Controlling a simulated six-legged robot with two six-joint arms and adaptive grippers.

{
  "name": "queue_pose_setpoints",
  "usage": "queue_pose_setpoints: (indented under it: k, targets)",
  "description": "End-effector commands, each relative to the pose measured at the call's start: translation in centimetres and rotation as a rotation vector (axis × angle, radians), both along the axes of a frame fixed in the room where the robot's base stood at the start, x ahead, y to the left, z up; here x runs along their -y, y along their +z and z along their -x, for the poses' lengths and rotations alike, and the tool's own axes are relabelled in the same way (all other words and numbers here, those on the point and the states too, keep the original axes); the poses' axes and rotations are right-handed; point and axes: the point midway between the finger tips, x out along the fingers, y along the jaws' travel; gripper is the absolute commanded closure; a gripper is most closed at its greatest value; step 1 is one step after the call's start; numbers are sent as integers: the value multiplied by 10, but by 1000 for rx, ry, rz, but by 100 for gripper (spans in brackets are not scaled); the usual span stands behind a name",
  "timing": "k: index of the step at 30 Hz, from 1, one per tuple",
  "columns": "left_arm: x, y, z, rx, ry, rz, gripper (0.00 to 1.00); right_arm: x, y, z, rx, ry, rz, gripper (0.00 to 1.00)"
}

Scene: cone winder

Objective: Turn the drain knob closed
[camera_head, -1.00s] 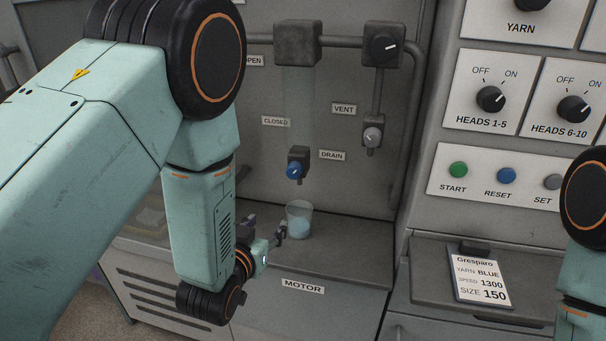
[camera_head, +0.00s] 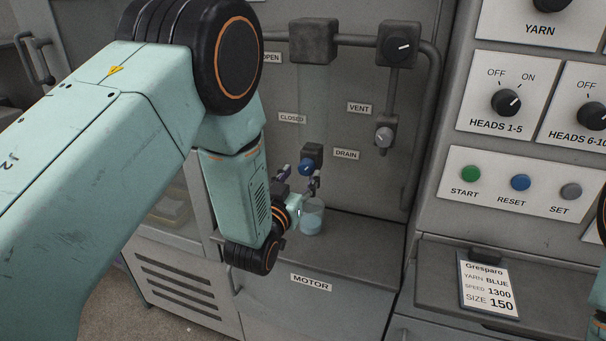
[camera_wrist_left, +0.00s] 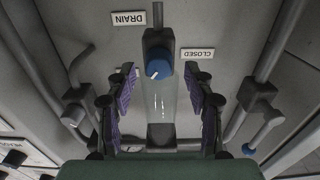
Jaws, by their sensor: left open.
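The blue drain knob (camera_head: 306,167) sits on a dark valve block beside the DRAIN label (camera_head: 346,154). It also shows in the left wrist view (camera_wrist_left: 158,68), where a white mark is on it and the labels are upside down. My left gripper (camera_head: 299,181) is open just in front of the knob. In the left wrist view its two purple-padded fingers (camera_wrist_left: 161,92) are spread, with the knob between them and slightly beyond. I see no contact with the knob. My right gripper is out of view.
A clear cup (camera_head: 312,222) with bluish liquid stands on the ledge just below the knob. The button panel (camera_head: 520,190) is farther right.

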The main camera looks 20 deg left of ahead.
Motion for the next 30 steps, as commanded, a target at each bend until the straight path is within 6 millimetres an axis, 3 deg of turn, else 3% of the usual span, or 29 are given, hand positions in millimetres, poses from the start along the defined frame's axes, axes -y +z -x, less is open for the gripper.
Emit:
queue_pose_setpoints:
  k: [6, 14, 30]
  targets:
    - [3, 0, -15, -1, -1, -1, 47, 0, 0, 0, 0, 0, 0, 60]
    - [4, 0, -16, -2, -2, -1, 47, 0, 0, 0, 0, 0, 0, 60]
    - [4, 0, -16, -1, -1, -1, 92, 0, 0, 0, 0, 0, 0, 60]
